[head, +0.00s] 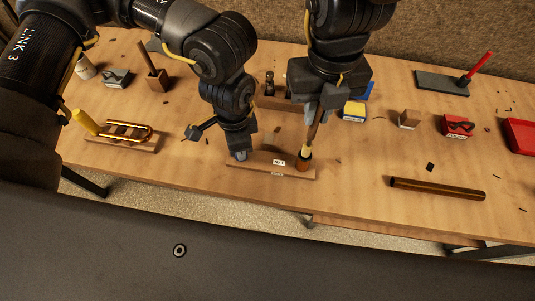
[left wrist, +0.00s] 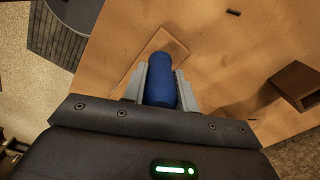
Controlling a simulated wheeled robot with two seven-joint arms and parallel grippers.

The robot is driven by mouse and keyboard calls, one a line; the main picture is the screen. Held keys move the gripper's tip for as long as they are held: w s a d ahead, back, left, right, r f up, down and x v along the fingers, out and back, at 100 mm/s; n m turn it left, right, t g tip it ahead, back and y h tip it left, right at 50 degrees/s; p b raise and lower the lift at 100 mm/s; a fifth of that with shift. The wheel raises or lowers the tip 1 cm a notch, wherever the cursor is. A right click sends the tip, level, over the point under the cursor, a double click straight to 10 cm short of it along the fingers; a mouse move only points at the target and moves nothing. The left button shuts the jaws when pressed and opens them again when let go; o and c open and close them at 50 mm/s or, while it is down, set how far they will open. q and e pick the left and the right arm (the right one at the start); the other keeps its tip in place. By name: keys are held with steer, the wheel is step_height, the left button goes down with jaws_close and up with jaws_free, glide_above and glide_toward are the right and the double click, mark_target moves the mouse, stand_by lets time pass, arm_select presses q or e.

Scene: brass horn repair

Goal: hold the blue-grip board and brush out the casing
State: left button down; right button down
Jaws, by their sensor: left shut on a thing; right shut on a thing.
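The board (head: 262,167) is a narrow wooden strip with a white label, near the table's front edge. Its blue grip (left wrist: 161,80) stands between the fingers of my left gripper (left wrist: 160,88) in the left wrist view. My left gripper (head: 239,152) is shut on it at the board's left end. My right gripper (head: 323,98) is shut on a brush (head: 312,130) with a brown handle, held tilted and pointing down. The brush's lower end meets the copper-coloured casing (head: 302,166) at the board's right end. I cannot tell how deep the bristles sit.
A brass slide on a board (head: 122,142) with a yellow grip lies left. A dark brass tube (head: 437,189) lies right, near the front edge. Red-handled tool on a grey pad (head: 442,84), a small wooden block (head: 409,118) and a red box (head: 457,126) stand further back.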

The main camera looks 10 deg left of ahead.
mark_target(313, 127)
steer(key=shift+f, duration=0.2)
stand_by(0.3)
steer(key=shift+f, duration=2.3)
steer(key=shift+r, duration=2.65)
steer(key=shift+r, duration=2.4)
arm_select(q)
steer(key=c, duration=1)
jaws_free()
